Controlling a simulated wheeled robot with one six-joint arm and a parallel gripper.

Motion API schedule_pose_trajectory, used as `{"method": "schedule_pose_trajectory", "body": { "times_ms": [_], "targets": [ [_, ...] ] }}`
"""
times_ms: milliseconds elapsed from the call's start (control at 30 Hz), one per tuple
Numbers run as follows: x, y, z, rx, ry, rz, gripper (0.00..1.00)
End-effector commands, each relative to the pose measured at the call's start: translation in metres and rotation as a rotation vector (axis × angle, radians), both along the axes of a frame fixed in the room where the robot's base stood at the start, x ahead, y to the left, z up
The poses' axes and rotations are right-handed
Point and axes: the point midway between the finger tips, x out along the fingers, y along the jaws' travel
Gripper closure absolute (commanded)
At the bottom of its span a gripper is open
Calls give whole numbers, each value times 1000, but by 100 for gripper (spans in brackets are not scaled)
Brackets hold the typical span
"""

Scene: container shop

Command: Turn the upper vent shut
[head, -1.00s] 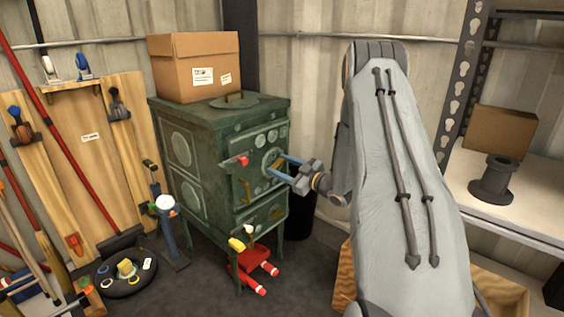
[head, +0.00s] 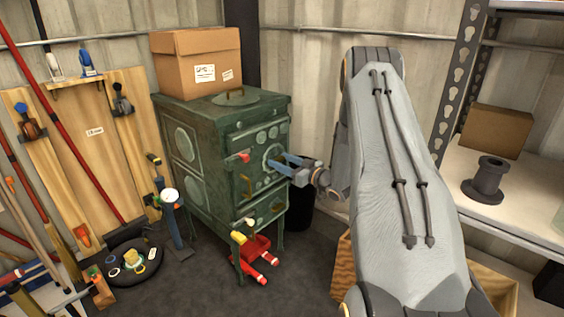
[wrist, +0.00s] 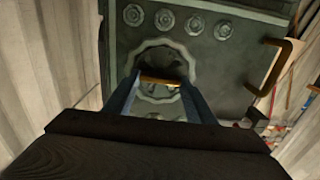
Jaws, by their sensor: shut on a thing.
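A dark green stove (head: 195,160) stands in the corner. The upper vent (head: 267,152) is a round, scalloped disc on its front. In the wrist view the upper vent (wrist: 152,57) has a dark opening, and a brass bar (wrist: 162,81) crosses it. My gripper (head: 270,165) reaches the vent from the right. Its blue fingers (wrist: 160,88) are shut on the brass bar, one on each side. The fingers hide part of the vent in both views.
A brass door handle (wrist: 277,66) is beside the vent. A cardboard box (head: 195,66) sits on the stove. A red and yellow figure (head: 255,255) is low at the stove's front. A shelf (head: 475,200) stands at the right.

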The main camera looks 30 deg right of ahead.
Motion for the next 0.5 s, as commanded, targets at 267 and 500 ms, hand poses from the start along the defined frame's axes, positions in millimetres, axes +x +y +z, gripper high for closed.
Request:
{"method": "schedule_pose_trajectory", "body": {
  "times_ms": [267,500],
  "targets": [
    [0,0,-1,2,2,0,42],
    [0,1,0,1,1,0,31]
  ]
}}
